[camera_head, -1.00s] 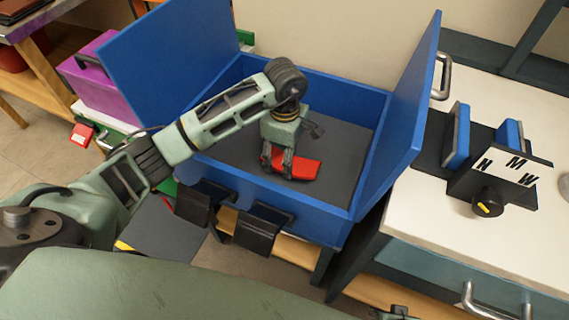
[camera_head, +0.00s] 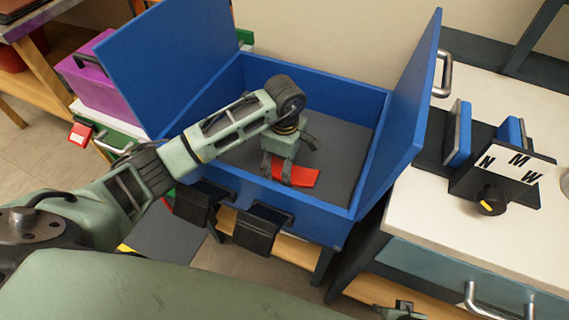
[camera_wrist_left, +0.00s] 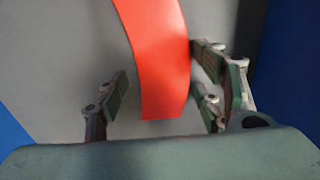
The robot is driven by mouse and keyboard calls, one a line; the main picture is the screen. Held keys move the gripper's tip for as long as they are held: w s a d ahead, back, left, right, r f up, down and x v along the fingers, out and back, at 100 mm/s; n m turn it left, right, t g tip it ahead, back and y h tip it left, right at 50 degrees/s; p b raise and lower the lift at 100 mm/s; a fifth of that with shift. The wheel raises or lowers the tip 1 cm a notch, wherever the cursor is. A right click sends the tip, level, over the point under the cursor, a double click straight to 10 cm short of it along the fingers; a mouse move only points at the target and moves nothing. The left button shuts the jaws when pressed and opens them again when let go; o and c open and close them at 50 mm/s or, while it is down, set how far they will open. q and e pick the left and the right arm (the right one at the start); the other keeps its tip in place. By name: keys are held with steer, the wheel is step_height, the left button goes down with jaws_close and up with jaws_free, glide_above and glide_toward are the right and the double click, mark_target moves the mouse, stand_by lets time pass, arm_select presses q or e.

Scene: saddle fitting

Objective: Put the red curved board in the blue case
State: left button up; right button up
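The red curved board (camera_head: 300,177) is inside the open blue case (camera_head: 315,218), low over its grey floor near the front wall. My left gripper (camera_head: 278,178) reaches down into the case at the board. In the left wrist view, the board (camera_wrist_left: 158,50) runs between the spread fingers of this gripper (camera_wrist_left: 158,78). A clear gap shows on the left, and the right fingers are close to or touching its edge. Whether the board rests fully on the floor cannot be told. A part of what looks like my right gripper (camera_head: 402,312) shows at the bottom edge; its fingers are unclear.
The case's blue side panels stand up at left (camera_head: 165,65) and right (camera_head: 412,120). Black latches (camera_head: 262,230) hang in front. A white bench (camera_head: 430,210) with a black-and-blue fixture (camera_head: 500,165) stands at right. A purple box (camera_head: 100,85) is at left. The case floor behind the board is free.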

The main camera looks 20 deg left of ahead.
arm_select(q)
steer(key=shift+o, duration=0.9)
arm_select(e)
steer(key=shift+f, duration=0.1)
arm_select(q)
steer(key=shift+r, duration=0.15)
step_height(320, 180, up, 12)
steer(key=p, duration=0.1)
steer(key=shift+p, duration=0.3)
arm_select(e)
steer(key=shift+s+d+f, duration=0.1)
steer(key=shift+s+f, duration=0.25)
steer(key=shift+f, duration=0.5)
steer(key=shift+s+f, duration=0.3)
steer(key=shift+f, duration=0.5)
steer(key=shift+s+d+f, duration=0.1)
steer(key=shift+s+f, duration=0.25)
steer(key=shift+f, duration=0.5)
